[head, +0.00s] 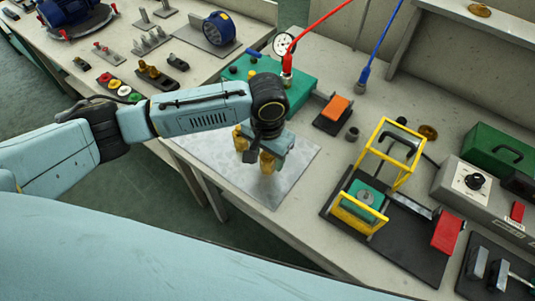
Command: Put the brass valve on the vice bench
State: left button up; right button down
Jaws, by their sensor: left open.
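My left gripper (256,158) is above the pale metal sheet on the near bench, pointing down. Two brass-coloured parts show below its blue-grey body, apart from each other; I cannot tell whether they are its fingers or partly a brass piece. A brass-coloured fitting (152,73), which looks like a valve, sits on a dark base on the back left bench, well away from the gripper. I cannot tell for sure which surface is the vice bench. My right gripper is not in view.
The metal sheet (290,172) has bare room around the gripper. A green box (300,88) with a gauge and red hose stands just behind. A yellow-framed fixture (385,165) stands to the right, near a grey control box (478,190).

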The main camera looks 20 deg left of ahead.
pick_arm(q)
notch_tip(320, 180, up, 12)
jog(key=p, duration=0.2)
